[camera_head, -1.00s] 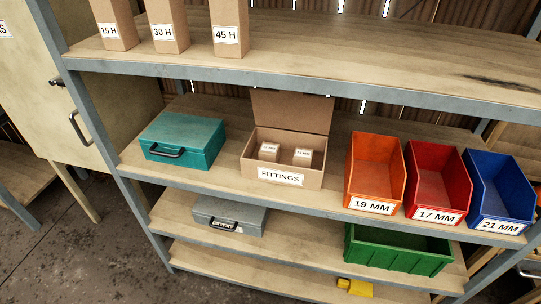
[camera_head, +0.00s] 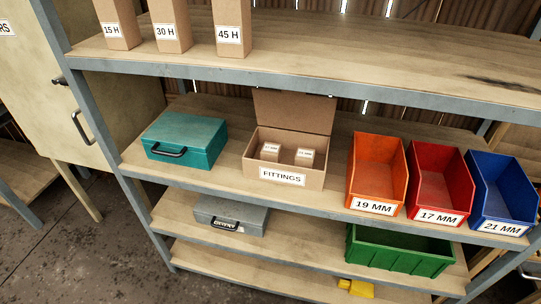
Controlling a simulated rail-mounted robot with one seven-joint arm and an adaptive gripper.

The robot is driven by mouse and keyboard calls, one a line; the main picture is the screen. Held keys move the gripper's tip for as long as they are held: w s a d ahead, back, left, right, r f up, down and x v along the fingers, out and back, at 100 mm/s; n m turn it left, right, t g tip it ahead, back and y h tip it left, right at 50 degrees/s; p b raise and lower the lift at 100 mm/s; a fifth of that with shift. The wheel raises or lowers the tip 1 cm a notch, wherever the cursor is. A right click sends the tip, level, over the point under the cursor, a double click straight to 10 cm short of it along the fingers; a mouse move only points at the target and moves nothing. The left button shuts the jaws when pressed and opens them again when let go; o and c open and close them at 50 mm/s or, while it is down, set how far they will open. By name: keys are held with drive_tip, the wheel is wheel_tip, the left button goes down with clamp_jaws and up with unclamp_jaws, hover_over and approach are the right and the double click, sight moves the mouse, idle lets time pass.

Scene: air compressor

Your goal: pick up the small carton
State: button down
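Two small cartons sit inside an open cardboard box (camera_head: 300,197) labelled FITTINGS on the middle shelf. The left small carton (camera_head: 270,153) and the right small carton (camera_head: 304,157) are brown with white labels, too small to read with certainty. The box's lid (camera_head: 293,112) stands up at the back. I cannot tell which carton the task means. My gripper is not in view.
A teal case (camera_head: 186,140) stands left of the box; orange (camera_head: 378,170), red (camera_head: 438,185) and blue (camera_head: 502,190) bins stand to its right. Tall boxes (camera_head: 171,26) stand on the shelf above. A grey case (camera_head: 230,215) and green bin (camera_head: 400,250) are below.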

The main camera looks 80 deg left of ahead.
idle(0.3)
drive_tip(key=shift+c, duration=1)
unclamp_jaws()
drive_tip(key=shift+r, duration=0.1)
